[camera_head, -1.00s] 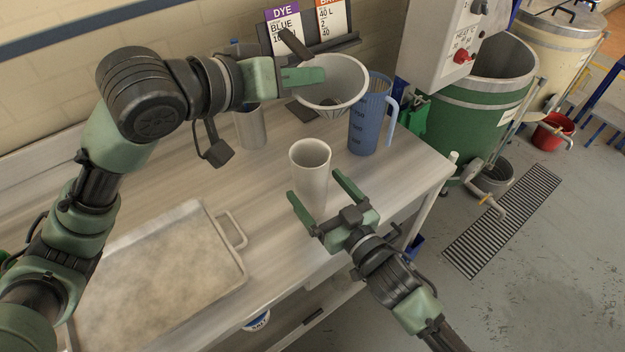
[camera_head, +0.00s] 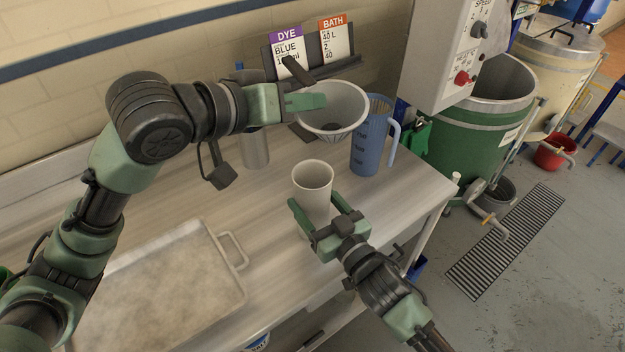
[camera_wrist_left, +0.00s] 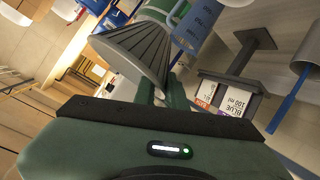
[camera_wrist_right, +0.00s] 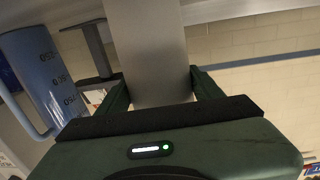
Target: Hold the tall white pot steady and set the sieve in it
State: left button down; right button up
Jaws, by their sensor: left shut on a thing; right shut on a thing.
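The tall white pot (camera_head: 313,182) stands upright on the bench. My right gripper (camera_head: 321,212) is shut on it from the front, its fingers on either side; the pot also fills the space between the fingers in the right wrist view (camera_wrist_right: 148,50). The sieve (camera_head: 340,110), a pale cone-shaped bowl with a dark spot inside, is behind and above the pot. My left gripper (camera_head: 305,101) is shut on its rim and holds it up. In the left wrist view the sieve's ribbed side (camera_wrist_left: 140,50) shows beyond the fingers. The sieve and pot are apart.
A blue measuring jug (camera_head: 368,146) stands right of the sieve. A metal cylinder (camera_head: 254,148) stands behind left, near the card holder (camera_head: 312,66). A grey tray (camera_head: 165,285) lies at the front left. The bench (camera_head: 408,198) is clear right of the pot.

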pick_arm(q)
jog(key=w+a+f+g+y, duration=0.1)
jog(key=w+a+f, duration=0.1)
jog(key=f, duration=1)
jog(key=shift+w+a+f+n+g, duration=0.3)
jog(key=shift+w+a+f+g, duration=0.1)
jog(key=shift+w, duration=0.15)
jog(key=shift+f, duration=0.2)
jog(key=shift+f, duration=0.5)
jog(key=shift+f, duration=0.1)
jog(key=c, duration=1.4)
grip_release()
jog(key=v, duration=1.2)
jog(key=shift+d, duration=0.15)
